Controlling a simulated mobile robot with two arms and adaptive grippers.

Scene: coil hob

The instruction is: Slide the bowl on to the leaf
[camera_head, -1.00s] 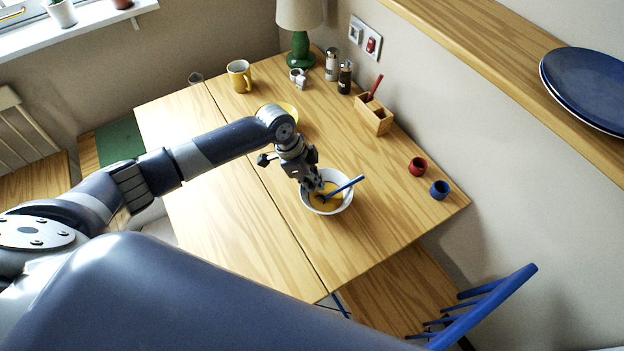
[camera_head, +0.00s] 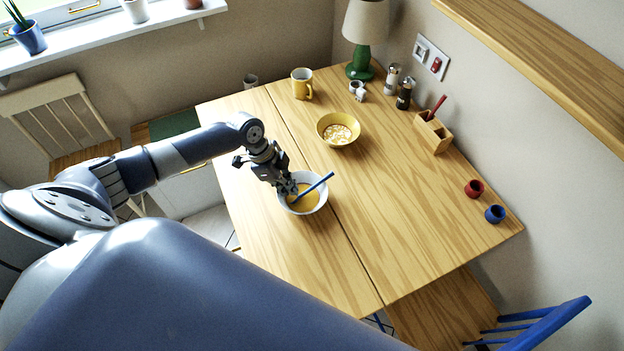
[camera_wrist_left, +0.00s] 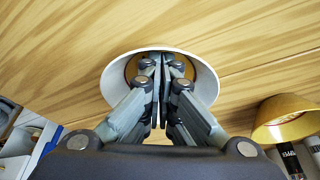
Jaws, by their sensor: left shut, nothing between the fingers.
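The white bowl (camera_head: 322,201) holds yellow-orange contents and a blue-handled utensil (camera_head: 320,183). It stands upright on the table, mostly over the leaf (camera_head: 285,250) left of the long seam. Its right rim overlaps the seam in the head view; I cannot tell if its base is clear of it. My left gripper (camera_head: 290,190) reaches down into the bowl at its left side, fingers shut with nothing between them. In the left wrist view the shut fingers (camera_wrist_left: 160,95) point into the bowl (camera_wrist_left: 205,80); their tips and any contact with the wall are hard to see. My right gripper is out of view.
A yellow bowl (camera_head: 338,130) stands behind, right of the seam. Red (camera_head: 474,189) and blue (camera_head: 494,214) cups are at right. The front of the leaf is clear.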

